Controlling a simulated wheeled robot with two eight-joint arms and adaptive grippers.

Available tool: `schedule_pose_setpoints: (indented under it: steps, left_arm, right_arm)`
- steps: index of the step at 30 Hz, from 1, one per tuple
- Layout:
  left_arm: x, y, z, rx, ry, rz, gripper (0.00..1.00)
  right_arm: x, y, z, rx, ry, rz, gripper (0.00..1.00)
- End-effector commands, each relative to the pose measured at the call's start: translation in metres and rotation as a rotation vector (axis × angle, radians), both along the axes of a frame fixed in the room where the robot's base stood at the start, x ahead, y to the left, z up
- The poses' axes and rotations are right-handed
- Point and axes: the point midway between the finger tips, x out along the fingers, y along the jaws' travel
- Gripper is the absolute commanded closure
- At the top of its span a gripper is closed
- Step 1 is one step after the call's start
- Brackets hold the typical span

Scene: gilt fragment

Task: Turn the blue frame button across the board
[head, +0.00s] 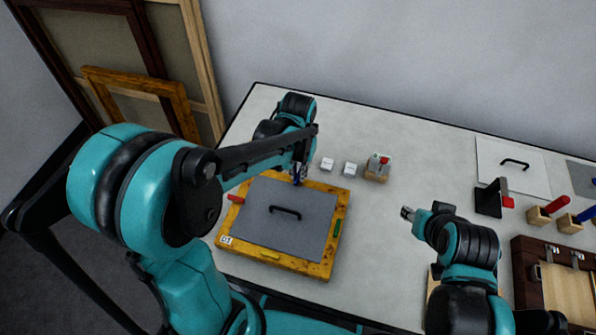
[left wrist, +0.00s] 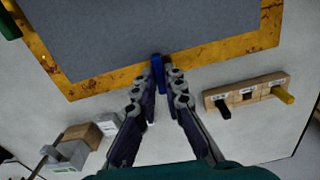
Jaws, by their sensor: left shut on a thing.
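The gilt frame (head: 330,248) lies flat on the table with a grey board (head: 300,232) in it; a black handle (head: 286,212) is on the board. The blue button (left wrist: 158,72) is on the frame's far rail. In the left wrist view it lies crosswise over the rail, its inner end close to the board's edge. My left gripper (left wrist: 160,88) is shut on it; the fingers hide part of its sides. Red (head: 236,198), green (head: 337,227) and yellow (head: 270,256) buttons sit on the other rails. My right gripper (head: 407,213) hangs to the right, apart from the frame; its fingers are too small to read.
Two small white blocks (head: 349,169) and a wooden block with a red part (head: 378,167) stand behind the frame. A black stand (head: 489,198), red-handled tool (head: 548,208) and wooden case (head: 530,290) are at right. The table between is clear.

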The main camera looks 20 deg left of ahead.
Motion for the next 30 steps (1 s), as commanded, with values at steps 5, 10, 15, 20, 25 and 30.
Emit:
schedule_pose_setpoints:
  steps: [5,10,15,20,25,30]
  left_arm:
    - [0.0004,0.0001,0.0002,0.0,-0.001,0.061,1.0]
    - [0.0004,0.0001,0.0002,0.0,-0.001,0.088,1.0]
    - [0.0004,0.0001,0.0001,0.0,-0.001,0.096,1.0]
    - [0.0004,0.0001,0.0002,0.0,-0.001,0.096,1.0]
    - [0.0004,0.0001,0.0002,0.0,-0.001,0.095,0.72]
    - [0.0002,0.0001,0.0001,0.0,0.0,0.095,0.69]
  right_arm:
    - [0.0,0.0,0.0006,0.0,0.0,0.0,0.6]
    - [0.0,0.0,0.0007,0.0,0.0,0.0,0.6]
    - [0.0,0.0,0.0007,0.0,0.0,0.0,0.6]
    - [0.0,0.0,0.0007,0.0,0.0,0.0,0.6]
    - [0.0,0.0,0.0007,0.0,0.0,0.0,0.6]
    - [0.0,0.0,0.0006,0.0,0.0,0.0,0.6]
